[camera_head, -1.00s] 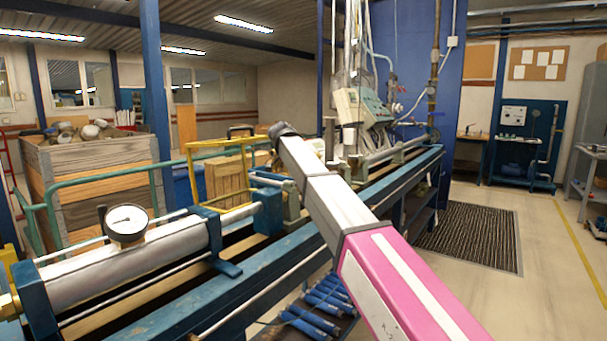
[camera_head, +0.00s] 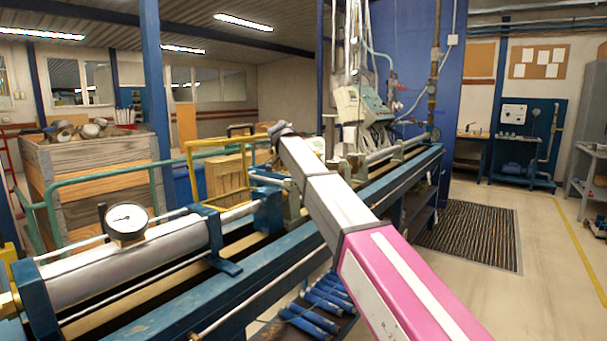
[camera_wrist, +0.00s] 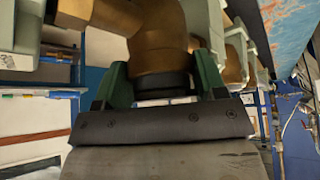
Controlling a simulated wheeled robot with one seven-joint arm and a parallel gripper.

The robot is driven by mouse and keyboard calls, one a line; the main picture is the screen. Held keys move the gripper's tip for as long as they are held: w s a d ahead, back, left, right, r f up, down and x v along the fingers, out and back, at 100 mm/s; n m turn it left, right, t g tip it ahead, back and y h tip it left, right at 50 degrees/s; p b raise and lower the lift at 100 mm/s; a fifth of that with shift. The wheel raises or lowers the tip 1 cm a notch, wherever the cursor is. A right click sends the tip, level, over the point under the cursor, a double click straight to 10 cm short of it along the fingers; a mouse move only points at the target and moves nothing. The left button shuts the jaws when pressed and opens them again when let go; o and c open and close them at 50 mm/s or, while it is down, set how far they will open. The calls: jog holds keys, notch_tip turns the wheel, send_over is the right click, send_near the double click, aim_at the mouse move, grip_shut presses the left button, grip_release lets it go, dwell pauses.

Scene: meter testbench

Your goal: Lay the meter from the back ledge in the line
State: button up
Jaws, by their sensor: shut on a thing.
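A brass meter body (camera_wrist: 160,42) with a dark ring at its lower end fills the upper middle of the wrist view. My gripper (camera_wrist: 165,82) is shut on it, with green fingers on either side of the ring. In the head view my arm reaches away over the blue test bench (camera_head: 265,285). My gripper is hidden behind the arm there, so the held meter cannot be made out. The line of rails and clamps (camera_head: 395,152) continues on the far part of the bench. Whether the meter touches anything is not visible.
A steel cylinder with a round gauge (camera_head: 126,218) occupies the near left bench. A yellow frame (camera_head: 220,146) and wooden crate (camera_head: 85,180) stand behind it. Pale green housings (camera_wrist: 240,48) flank the meter at the right in the wrist view. Open floor (camera_head: 545,240) lies right of the bench.

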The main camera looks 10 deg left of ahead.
jog(key=o, duration=1.5)
jog(key=shift+r, duration=4.5)
